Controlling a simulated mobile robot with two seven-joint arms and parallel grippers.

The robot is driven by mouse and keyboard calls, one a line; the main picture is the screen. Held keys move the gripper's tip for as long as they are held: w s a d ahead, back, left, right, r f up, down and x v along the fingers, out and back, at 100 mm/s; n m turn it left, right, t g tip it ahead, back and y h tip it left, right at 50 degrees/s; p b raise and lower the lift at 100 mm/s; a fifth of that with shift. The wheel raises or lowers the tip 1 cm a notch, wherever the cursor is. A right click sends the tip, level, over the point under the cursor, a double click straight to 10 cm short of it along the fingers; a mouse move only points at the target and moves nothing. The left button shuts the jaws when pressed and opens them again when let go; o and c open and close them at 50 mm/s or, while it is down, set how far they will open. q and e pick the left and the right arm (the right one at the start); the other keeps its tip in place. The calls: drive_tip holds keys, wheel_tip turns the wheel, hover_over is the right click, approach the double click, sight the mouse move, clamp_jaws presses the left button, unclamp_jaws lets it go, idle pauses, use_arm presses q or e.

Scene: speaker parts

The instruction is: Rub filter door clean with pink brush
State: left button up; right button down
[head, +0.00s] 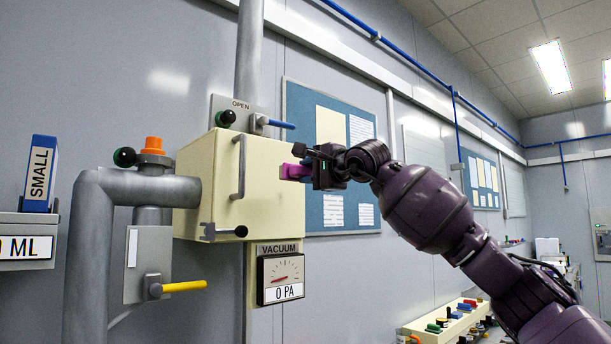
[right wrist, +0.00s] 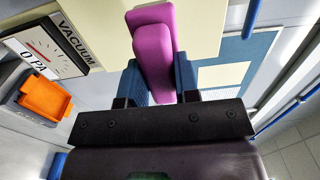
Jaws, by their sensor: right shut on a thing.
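The cream filter door (head: 270,192) is the front of the box on the wall, with a grey vertical handle (head: 238,167) and a black-tipped latch (head: 222,232) at its lower left. It looks closed. My right gripper (head: 306,166) is shut on the pink brush (head: 293,171), near the door's upper right edge. The brush overlaps the door in the head view; I cannot tell whether it touches. In the right wrist view the brush (right wrist: 153,60) sits between the fingers, in front of the cream surface (right wrist: 196,20). My left gripper is not in view.
A vacuum gauge (head: 280,275) reading 0 PA hangs under the box. A blue valve lever (head: 275,124) sits above it, and grey pipes (head: 85,250) with a yellow lever (head: 184,286) stand left. An orange container (right wrist: 42,97) shows in the wrist view.

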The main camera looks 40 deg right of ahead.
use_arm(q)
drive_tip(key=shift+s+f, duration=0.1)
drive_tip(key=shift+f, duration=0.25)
use_arm(e)
drive_tip(key=shift+s+f, duration=0.1)
